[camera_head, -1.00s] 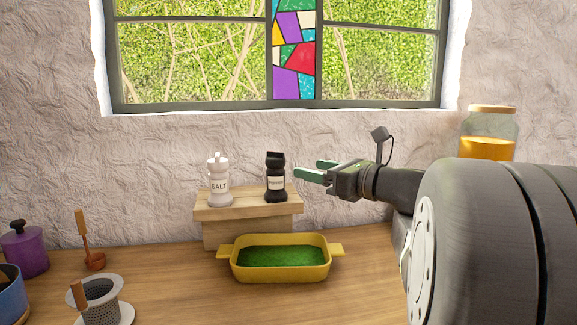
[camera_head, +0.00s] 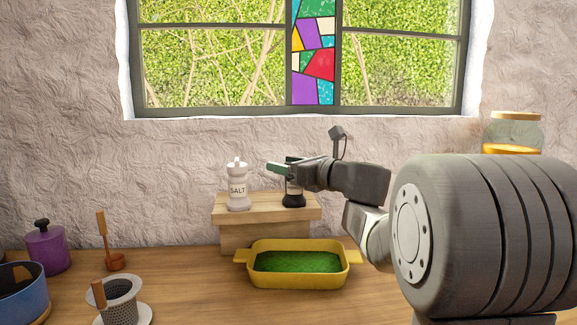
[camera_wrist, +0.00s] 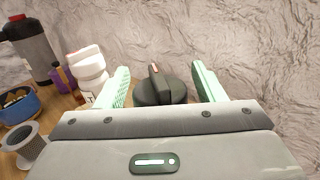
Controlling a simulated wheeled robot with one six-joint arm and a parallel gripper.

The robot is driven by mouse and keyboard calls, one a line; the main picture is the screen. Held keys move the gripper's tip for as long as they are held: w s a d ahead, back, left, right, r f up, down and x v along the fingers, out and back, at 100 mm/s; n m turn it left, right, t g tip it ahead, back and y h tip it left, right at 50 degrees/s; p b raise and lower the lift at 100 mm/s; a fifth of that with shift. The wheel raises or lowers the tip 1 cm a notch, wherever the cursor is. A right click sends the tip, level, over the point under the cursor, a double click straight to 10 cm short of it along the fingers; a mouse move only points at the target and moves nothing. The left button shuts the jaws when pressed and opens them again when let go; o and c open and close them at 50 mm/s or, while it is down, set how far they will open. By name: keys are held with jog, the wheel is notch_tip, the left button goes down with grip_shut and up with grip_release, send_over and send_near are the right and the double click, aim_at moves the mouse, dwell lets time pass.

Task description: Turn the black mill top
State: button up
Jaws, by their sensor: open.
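The black mill (camera_head: 294,200) stands upright on a small wooden riser (camera_head: 235,216), to the right of the white salt mill (camera_head: 237,188). In the head view my gripper (camera_head: 280,167) covers its upper part. In the wrist view the black mill top (camera_wrist: 160,89) is round with a raised ridge marked in red. It lies between my two green fingers, with a gap visible on both sides. My gripper (camera_wrist: 162,85) is open. The white salt mill (camera_wrist: 88,70) also shows just left of the left finger.
A yellow dish (camera_head: 245,275) with green contents sits in front of the riser. A purple pot (camera_head: 47,250), a blue pan (camera_head: 22,295), a strainer (camera_head: 122,300) and a wooden utensil (camera_head: 103,232) stand at left. A jar (camera_head: 513,133) is at right, behind my arm.

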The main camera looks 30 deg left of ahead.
jog(key=c, duration=1)
jog(key=shift+f+t+b, duration=0.1)
jog(key=shift+t+b, duration=0.2)
jog(key=shift+b, duration=0.25)
